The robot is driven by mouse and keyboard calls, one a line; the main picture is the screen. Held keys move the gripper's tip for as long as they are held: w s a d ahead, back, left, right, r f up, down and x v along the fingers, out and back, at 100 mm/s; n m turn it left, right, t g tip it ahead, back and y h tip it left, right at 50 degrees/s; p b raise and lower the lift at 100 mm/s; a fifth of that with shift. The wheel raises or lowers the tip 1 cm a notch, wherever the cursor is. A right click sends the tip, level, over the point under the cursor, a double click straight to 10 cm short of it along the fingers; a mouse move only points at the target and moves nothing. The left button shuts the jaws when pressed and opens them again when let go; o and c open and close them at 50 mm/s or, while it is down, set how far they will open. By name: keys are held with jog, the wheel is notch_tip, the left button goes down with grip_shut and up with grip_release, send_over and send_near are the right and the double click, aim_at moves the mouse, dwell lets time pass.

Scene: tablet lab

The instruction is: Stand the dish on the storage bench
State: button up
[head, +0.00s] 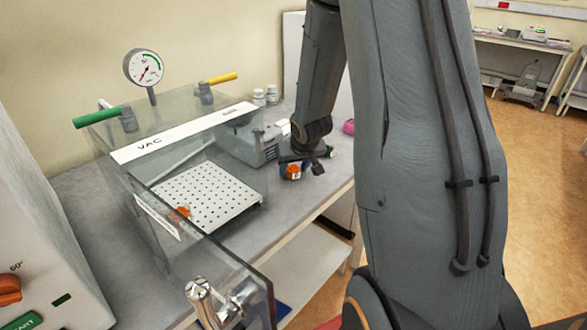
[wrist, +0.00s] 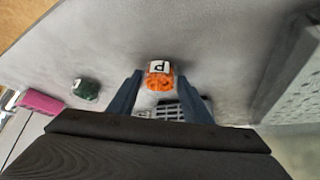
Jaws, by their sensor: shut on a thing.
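A small orange dish (wrist: 158,80) with a white label marked with a dark letter sits between the fingertips of my gripper (wrist: 159,88) in the wrist view. My gripper is shut on it. In the head view the orange dish (head: 292,172) shows at my gripper (head: 304,167), low over the grey worktop, near its front edge. I cannot tell whether it touches the worktop. A far bench (head: 520,42) with items on it stands at the upper right; I cannot tell whether it is the storage bench.
A green object (wrist: 86,89) and a pink object (wrist: 41,103) lie left in the wrist view. Open floor (head: 520,160) lies right.

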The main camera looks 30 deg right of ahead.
jog(key=o, duration=1.1)
jog(key=shift+f, duration=0.15)
jog(key=shift+r, duration=0.25)
jog(key=p+v, duration=0.5)
jog(key=v, duration=0.7)
jog(key=s+a+g, duration=0.1)
jog(key=s+a, duration=0.4)
jog(key=s+a+r+n+g, duration=0.1)
jog(key=s+a, duration=0.4)
jog(key=s+a+n+g+y, duration=0.1)
jog(key=s+a+g, duration=0.1)
jog(key=s+a, duration=0.3)
jog(key=shift+s+a+r, duration=0.1)
jog(key=shift+s+r, duration=0.25)
jog(key=shift+r, duration=0.05)
jog(key=shift+f, duration=0.1)
jog(key=shift+g, duration=0.5)
notch_tip(320, 180, down, 7)
jog(key=b, duration=0.6)
